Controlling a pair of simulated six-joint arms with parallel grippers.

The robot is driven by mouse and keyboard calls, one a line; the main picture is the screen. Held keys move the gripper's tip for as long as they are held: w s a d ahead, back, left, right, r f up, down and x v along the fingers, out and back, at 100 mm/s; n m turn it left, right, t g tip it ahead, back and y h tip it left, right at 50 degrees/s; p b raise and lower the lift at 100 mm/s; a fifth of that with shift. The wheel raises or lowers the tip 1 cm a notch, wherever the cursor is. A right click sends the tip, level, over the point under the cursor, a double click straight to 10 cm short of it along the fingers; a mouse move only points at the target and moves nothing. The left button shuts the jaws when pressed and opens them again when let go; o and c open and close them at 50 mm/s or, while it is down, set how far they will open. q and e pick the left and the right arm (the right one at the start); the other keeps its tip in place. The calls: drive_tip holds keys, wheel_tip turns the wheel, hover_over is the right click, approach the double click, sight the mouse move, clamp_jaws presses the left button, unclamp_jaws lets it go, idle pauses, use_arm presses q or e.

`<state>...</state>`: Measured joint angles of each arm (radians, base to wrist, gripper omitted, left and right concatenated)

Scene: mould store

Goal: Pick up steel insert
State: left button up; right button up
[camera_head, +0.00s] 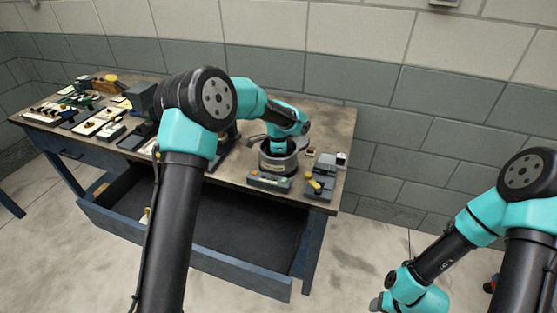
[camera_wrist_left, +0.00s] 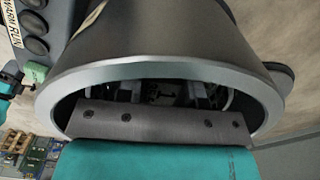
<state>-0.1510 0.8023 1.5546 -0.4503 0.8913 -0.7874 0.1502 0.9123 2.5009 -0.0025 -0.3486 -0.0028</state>
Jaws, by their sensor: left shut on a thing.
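My left gripper (camera_head: 279,150) reaches down into a round grey steel pot (camera_head: 278,165) at the right part of the workbench. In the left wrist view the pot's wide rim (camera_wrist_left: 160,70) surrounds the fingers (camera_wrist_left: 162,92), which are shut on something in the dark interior. It appears to be the steel insert, but the pot and gripper body hide its shape. In the head view the insert is not visible. My right gripper (camera_head: 378,303) is low at the right, off the bench, partly cut off by the frame's lower edge.
A button panel (camera_head: 268,181) and a grey device with a yellow part (camera_head: 318,187) stand close to the pot. Several trays and tools (camera_head: 95,115) fill the bench's left side. An open drawer (camera_head: 200,258) juts out below, and a block wall (camera_head: 430,95) stands behind.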

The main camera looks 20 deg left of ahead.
use_arm(q)
drive_tip(key=shift+r, duration=0.1)
wheel_tip(320, 180, up, 10)
drive_tip(key=shift+f, duration=0.1)
idle(0.5)
idle(0.7)
